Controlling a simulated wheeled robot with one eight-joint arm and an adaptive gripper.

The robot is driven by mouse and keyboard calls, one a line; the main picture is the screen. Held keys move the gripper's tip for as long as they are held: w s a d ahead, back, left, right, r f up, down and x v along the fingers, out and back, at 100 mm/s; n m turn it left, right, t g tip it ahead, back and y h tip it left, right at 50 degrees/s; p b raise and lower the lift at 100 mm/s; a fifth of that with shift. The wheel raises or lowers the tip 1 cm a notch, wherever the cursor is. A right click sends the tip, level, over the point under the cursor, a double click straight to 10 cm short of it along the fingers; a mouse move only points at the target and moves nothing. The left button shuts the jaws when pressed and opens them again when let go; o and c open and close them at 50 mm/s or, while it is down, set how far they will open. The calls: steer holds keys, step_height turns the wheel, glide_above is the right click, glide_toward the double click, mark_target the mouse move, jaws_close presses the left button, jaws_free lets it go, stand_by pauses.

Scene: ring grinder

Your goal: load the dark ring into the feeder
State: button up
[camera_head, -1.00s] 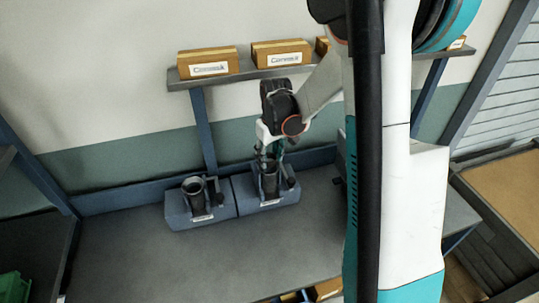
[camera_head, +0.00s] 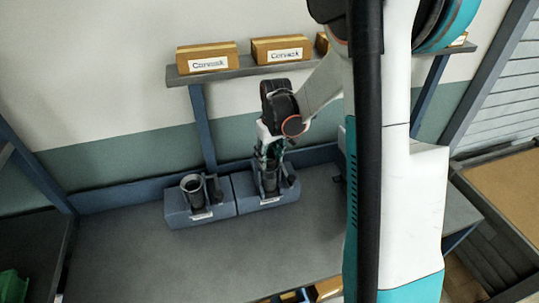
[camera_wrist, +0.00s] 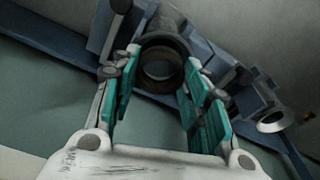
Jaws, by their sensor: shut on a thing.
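My gripper (camera_wrist: 160,78) is shut on the dark ring (camera_wrist: 180,50), which shows between its teal fingertips in the wrist view. The ring is at the mouth of a dark upright tube (camera_wrist: 166,18) on the right blue-grey feeder block. In the head view my gripper (camera_head: 268,158) is directly above that feeder (camera_head: 265,203), pointing down. The ring is hidden there by the fingers. I cannot tell how far the ring sits over or inside the tube.
A second, similar feeder (camera_head: 205,214) with an open dark tube stands just left. A shelf (camera_head: 235,75) with cardboard boxes (camera_head: 208,60) runs along the wall above. The grey bench (camera_head: 215,255) is clear in front. A green bin (camera_head: 12,287) is at lower left.

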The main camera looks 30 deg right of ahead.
steer(key=shift+f, duration=0.1)
stand_by(0.3)
steer(key=o, duration=1.2)
step_height(320, 180, up, 12)
steer(key=s, duration=0.1)
steer(key=shift+s, duration=0.2)
